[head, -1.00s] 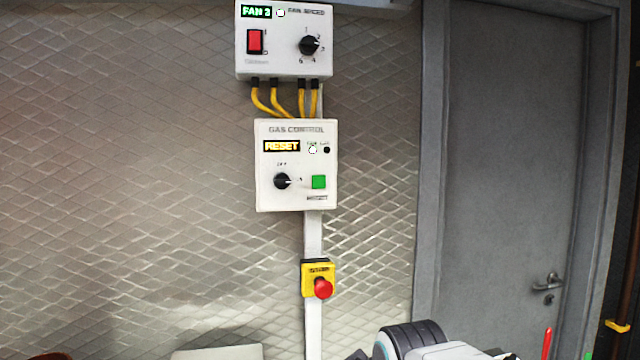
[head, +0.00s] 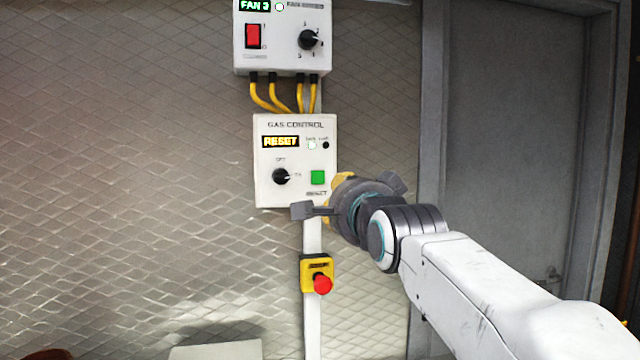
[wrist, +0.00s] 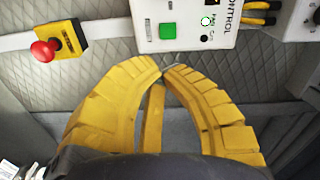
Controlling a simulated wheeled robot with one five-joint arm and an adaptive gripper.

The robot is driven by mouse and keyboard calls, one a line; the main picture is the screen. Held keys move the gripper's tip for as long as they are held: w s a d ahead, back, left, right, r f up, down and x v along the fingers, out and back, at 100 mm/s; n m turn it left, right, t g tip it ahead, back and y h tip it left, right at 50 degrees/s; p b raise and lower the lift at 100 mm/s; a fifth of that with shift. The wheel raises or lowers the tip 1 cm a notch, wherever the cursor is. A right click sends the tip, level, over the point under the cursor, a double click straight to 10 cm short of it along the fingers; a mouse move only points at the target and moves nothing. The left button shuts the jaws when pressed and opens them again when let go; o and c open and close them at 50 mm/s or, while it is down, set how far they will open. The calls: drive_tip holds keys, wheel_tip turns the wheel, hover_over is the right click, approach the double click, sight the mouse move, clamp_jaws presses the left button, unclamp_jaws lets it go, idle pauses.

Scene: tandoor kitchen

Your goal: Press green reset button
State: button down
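The green reset button (head: 317,177) is on the lower right of the white gas control box (head: 265,150), whose display reads RESET. In the wrist view the green button (wrist: 167,31) is just above the fingertips, and the box (wrist: 190,42) appears turned on its side. My gripper (wrist: 166,69) has yellow fingers with their tips together and nothing between them. It is apart from the button in the wrist view. In the head view my wrist hides most of the gripper, and only some yellow (head: 341,183) shows right of and below the button.
A red emergency button (head: 322,284) on a yellow box sits below the gas control box. The fan control box (head: 275,62) is above, joined by yellow cables (head: 262,95). A grey door (head: 500,150) is at the right. The quilted metal wall at the left is clear.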

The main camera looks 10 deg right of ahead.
sight(318, 181)
drive_tip(key=shift+r+m, duration=0.25)
drive_tip(key=shift+m, duration=0.85)
drive_tip(key=w+p, duration=0.5)
drive_tip(key=w, duration=0.7)
drive_tip(key=shift+w+r+p, duration=0.1)
drive_tip(key=shift+w+p, duration=0.2)
drive_tip(key=shift+p, duration=0.1)
drive_tip(key=shift+w+p, duration=0.3)
drive_tip(key=shift+w, duration=0.45)
